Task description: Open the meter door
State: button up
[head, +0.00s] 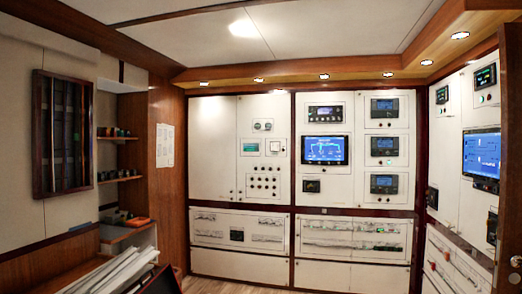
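I cannot tell for sure which panel is the meter door. The back wall holds white cabinet panels with meters and screens. A plain white panel (212,140) at its left looks closed. Beside it is a panel (265,180) with small meters and rows of dark knobs. Further right is a panel with a blue screen (325,150), and a column of dark display units (384,147). A dark-framed case (63,135) with a dark inside hangs on the left wall. My gripper is not in view.
Wooden shelves (118,180) with small items stand at the left. White boards (112,272) and a dark object (160,282) lie at the lower left. A right wall panel (450,140) carries another blue screen (482,155). A strip of floor (215,285) shows before the back wall.

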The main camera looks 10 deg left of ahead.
aim_at(263, 119)
jog(key=i+z, duration=0.1)
jog(key=i, duration=2)
jog(key=i+u, duration=0.1)
jog(key=i, duration=1.3)
jog(key=i+l+u, duration=0.1)
jog(key=i, duration=1.3)
jog(key=i+u, duration=0.7)
jog(key=i+l+u, duration=0.2)
jog(key=i+u, duration=0.15)
jog(key=i+j+u, duration=0.2)
jog(key=i, duration=0.25)
jog(key=i+j+u, duration=0.2)
jog(key=i, duration=0.25)
jog(key=i+j+z, duration=0.45)
jog(key=j+z, duration=0.25)
jog(key=j, duration=0.2)
jog(key=i+j+z, duration=0.25)
jog(key=j+z, duration=0.2)
jog(key=j, duration=0.25)
jog(key=j+z, duration=0.35)
jog(key=j, duration=0.55)
